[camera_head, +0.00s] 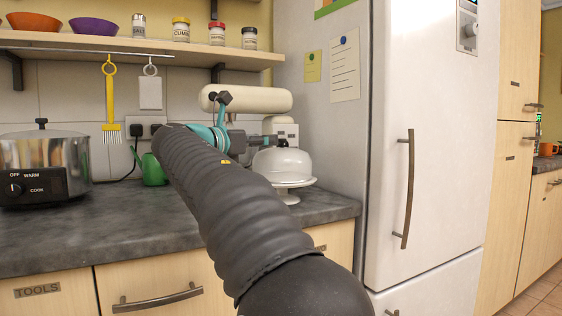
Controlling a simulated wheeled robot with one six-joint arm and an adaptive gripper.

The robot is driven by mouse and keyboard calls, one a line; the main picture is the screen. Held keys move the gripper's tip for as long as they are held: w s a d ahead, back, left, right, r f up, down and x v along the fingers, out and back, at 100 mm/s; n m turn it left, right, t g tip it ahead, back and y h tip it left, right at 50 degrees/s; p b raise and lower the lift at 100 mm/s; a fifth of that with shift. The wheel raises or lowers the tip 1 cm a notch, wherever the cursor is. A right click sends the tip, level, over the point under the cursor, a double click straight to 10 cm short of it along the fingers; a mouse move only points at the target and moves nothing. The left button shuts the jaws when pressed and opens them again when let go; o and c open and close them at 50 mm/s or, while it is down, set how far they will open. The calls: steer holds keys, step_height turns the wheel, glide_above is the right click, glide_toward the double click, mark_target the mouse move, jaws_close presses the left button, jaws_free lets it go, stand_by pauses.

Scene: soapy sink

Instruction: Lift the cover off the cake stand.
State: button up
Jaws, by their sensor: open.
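The cake stand (288,197) is white, with a footed base, and stands upright on the grey countertop toward its right end. Its white domed cover (284,166) sits on the stand's plate. My gripper (279,141) is open and points right, at the top of the cover, where a knob would be. The fingers hide most of that top, so I cannot tell whether they touch it or stand around it. My dark ribbed arm crosses the middle of the view and hides part of the counter left of the stand.
A cream stand mixer (250,99) is behind and above my gripper. A slow cooker (42,160) and a green watering can (153,170) stand to the left. The fridge (430,120) is close on the right. A shelf (130,45) with bowls and jars hangs above.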

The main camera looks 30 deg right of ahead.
mark_target(282, 140)
steer(key=shift+x, duration=3.9)
steer(key=shift+s+f, duration=0.15)
jaws_close()
